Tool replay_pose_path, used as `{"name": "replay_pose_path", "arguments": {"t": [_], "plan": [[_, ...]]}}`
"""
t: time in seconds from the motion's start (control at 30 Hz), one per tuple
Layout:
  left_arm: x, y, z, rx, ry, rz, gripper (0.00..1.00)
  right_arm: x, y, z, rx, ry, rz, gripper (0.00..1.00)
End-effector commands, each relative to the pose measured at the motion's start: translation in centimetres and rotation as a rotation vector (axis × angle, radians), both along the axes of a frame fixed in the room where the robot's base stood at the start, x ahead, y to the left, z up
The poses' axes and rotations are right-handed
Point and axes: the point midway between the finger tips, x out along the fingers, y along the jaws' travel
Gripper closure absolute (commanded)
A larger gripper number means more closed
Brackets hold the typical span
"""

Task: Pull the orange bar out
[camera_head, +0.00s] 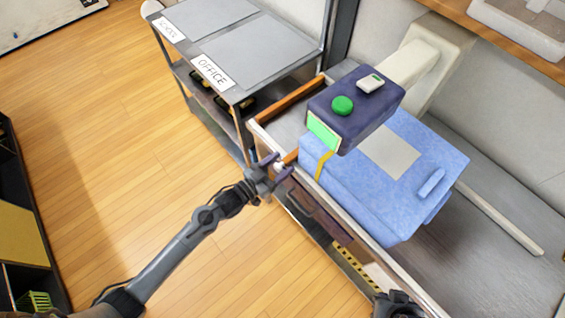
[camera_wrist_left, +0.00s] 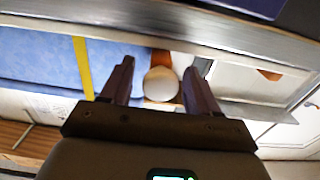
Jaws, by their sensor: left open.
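The orange bar (camera_head: 291,157) shows as a short piece at the near edge of the counter, left of the blue padded box. A white round knob (camera_wrist_left: 161,84) sits on it in the left wrist view, with orange-brown (camera_wrist_left: 160,57) showing around it. My left gripper (camera_head: 274,172) is open at this knob. In the left wrist view its two purple fingers (camera_wrist_left: 159,78) stand on either side of the knob, with gaps showing, so it is not gripped. Much of the bar is hidden by the box and scanner. My right gripper's fingers are not visible.
A dark scanner head (camera_head: 349,135) with a green button overhangs the blue box (camera_head: 425,155) and its yellow strap (camera_head: 323,165). An orange-brown strip (camera_head: 290,97) lies farther back. A grey shelf cart (camera_head: 265,55) labelled OFFICE stands left. The wooden floor (camera_head: 110,130) is clear.

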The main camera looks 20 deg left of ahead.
Motion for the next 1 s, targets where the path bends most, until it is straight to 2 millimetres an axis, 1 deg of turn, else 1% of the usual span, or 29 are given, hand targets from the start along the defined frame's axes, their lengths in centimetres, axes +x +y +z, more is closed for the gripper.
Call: {"name": "replay_pose_path", "arguments": {"t": [0.03, 0.17, 0.47, 0.5, 0.87, 0.9, 1.0], "plan": [[0.41, -0.25, 0.00, -0.001, 0.000, 0.000, 0.40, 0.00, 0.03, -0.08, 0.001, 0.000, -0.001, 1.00], [0.98, -0.56, 0.02, 0.000, -0.001, 0.000, 0.40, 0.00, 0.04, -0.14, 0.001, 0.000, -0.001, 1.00], [1.12, -0.66, 0.02, 0.000, 0.000, -0.001, 0.40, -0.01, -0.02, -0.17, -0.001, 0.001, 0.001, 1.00], [1.12, -0.66, 0.02, 0.000, 0.000, -0.001, 0.41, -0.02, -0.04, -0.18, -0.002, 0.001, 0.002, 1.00], [1.11, -0.65, 0.02, 0.000, 0.000, 0.000, 0.96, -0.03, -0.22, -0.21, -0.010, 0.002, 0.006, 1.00], [1.11, -0.65, 0.02, 0.000, 0.000, 0.000, 1.00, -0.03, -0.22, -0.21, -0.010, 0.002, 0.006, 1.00], [1.11, -0.65, 0.02, 0.000, 0.000, -0.001, 1.00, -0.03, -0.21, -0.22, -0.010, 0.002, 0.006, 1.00]]}}
